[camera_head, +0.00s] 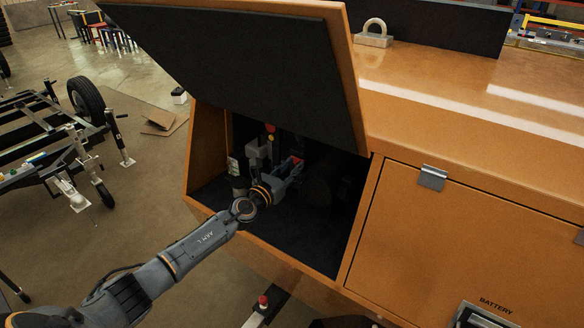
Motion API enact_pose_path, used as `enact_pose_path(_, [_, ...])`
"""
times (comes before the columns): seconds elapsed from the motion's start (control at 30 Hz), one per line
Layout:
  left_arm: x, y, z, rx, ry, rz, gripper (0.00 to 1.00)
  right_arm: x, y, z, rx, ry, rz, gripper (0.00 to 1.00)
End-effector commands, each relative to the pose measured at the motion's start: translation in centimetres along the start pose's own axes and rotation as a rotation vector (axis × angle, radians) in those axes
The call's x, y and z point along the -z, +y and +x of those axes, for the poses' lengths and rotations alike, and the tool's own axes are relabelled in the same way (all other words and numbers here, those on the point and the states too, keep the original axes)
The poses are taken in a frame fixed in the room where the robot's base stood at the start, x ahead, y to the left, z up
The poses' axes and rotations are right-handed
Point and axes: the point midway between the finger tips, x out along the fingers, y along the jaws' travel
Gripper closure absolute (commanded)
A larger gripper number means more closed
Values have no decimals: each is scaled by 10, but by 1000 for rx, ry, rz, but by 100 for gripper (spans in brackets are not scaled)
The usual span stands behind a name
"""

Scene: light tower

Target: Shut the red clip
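My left arm reaches in through the open hatch of an orange housing. My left gripper (279,158) is inside the dark compartment, its two grey fingers looking spread apart. A small red part (297,160) shows at the right finger, and a red and yellow part (270,129) stands just above and behind the gripper. Both are too small to tell which is the red clip or whether it is open or shut. I cannot tell whether the gripper touches either one. My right gripper is not in view.
The raised hatch lid (250,60) hangs over the compartment, close above my arm. A closed battery door (470,240) with a metal latch (432,178) is to the right. A trailer frame (50,130) with a wheel (86,97) stands on the floor at left.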

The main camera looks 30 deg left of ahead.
Motion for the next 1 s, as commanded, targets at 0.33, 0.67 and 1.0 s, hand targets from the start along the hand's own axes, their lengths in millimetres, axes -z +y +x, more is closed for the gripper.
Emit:
enact_pose_path(0.33, [3,0,-47,3,5,2,72,-1,-4,0,5,-1,1,0])
enact_pose_path(0.67, [1,1,-78,-1,1,0,72,-1,-5,0,6,-2,1,0])
enact_pose_path(1.0, [0,1,-79,-1,0,0,72,-1,-5,0,6,-2,1,0])
